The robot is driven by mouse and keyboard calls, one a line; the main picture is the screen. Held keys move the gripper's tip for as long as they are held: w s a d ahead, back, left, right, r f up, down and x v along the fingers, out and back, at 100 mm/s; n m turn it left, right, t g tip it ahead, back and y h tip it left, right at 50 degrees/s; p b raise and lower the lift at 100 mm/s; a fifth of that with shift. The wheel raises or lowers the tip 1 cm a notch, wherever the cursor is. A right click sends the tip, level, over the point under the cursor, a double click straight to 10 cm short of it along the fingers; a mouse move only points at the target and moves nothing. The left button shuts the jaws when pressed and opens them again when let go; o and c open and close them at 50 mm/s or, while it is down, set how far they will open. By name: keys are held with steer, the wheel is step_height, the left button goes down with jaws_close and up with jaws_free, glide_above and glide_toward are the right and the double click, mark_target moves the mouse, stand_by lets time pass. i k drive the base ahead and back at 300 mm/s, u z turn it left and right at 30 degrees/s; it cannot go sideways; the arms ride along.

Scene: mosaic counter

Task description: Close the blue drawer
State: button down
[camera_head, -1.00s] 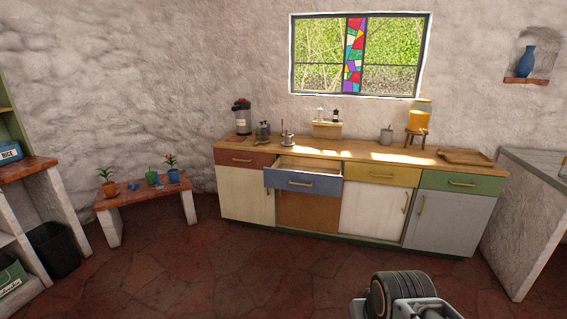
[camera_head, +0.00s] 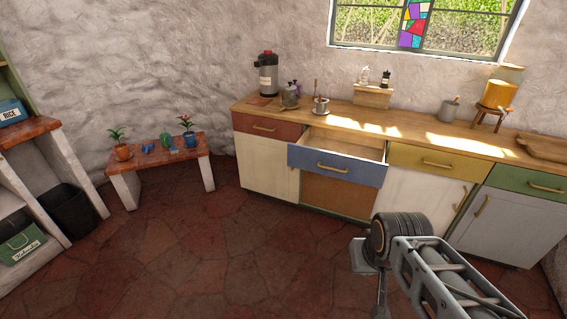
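The blue drawer (camera_head: 336,166) sits in the counter below the wooden top, between the red drawer on its left and the yellow drawer on its right. It is pulled out, with its front well ahead of the cabinet face and its pale empty-looking inside showing. Its brass handle (camera_head: 332,168) is on the front. My arm reaches in at the lower right, in front of the counter and apart from the drawer. My gripper cannot be made out in this view.
The red drawer (camera_head: 267,127), yellow drawer (camera_head: 437,161) and green drawer (camera_head: 527,183) are shut. A low bench (camera_head: 190,150) with potted plants stands at the left, with a dark bin (camera_head: 73,211) nearby. Tiled floor (camera_head: 215,255) before the counter is clear.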

mark_target(363, 162)
steer(key=u, duration=1.25)
steer(key=i, duration=3.1)
steer(key=z, duration=2.3)
